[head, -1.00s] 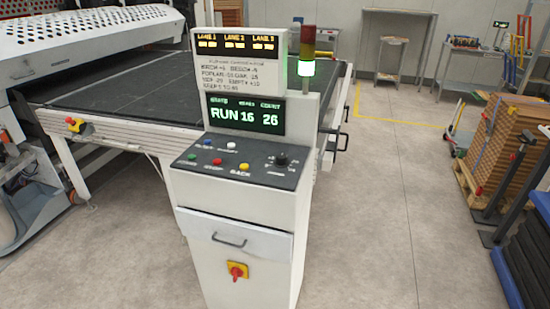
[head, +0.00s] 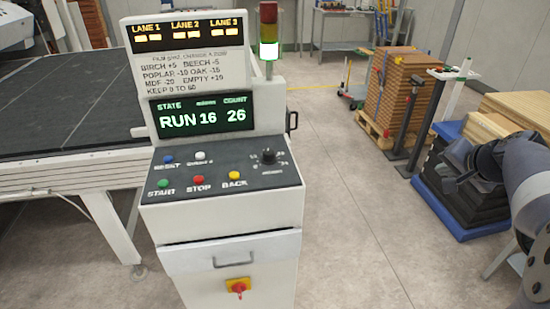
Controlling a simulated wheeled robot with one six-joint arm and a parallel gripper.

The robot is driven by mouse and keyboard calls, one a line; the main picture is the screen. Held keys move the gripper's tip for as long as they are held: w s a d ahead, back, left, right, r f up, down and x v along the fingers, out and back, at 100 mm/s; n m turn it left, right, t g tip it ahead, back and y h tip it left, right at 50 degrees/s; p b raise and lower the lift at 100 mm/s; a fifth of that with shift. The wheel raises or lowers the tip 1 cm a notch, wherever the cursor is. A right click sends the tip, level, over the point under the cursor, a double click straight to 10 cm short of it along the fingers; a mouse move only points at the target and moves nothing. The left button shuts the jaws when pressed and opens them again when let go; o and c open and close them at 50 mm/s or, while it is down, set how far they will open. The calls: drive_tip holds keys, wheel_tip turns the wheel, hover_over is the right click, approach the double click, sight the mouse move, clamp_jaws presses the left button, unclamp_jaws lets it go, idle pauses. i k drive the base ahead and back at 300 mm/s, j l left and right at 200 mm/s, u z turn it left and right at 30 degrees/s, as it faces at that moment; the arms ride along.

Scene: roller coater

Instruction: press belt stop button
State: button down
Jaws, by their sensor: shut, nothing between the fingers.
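The red stop button (head: 198,180) sits on the sloped dark panel (head: 270,181) of the white control console (head: 230,215), with the label STOP below it. The green start button (head: 162,184) is to its left and the yellow back button (head: 234,176) to its right. The console display (head: 203,115) reads RUN 16 and 26.
Blue reset (head: 168,160) and white (head: 200,156) buttons and a black knob (head: 268,156) share the panel. A red-on-yellow switch (head: 238,287) is low on the console. The belt table (head: 70,110) stands left. Stacked boards (head: 402,90) stand right. Floor between is clear.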

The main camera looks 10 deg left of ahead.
sight(198, 180)
drive_tip(key=j+u, duration=0.15)
drive_tip(key=j, duration=0.4)
drive_tip(key=i+j+u, duration=0.15)
drive_tip(key=j, duration=0.4)
drive_tip(key=j+u, duration=0.1)
drive_tip(key=j, duration=0.45)
drive_tip(key=i+j+u, duration=0.15)
drive_tip(key=j, duration=0.4)
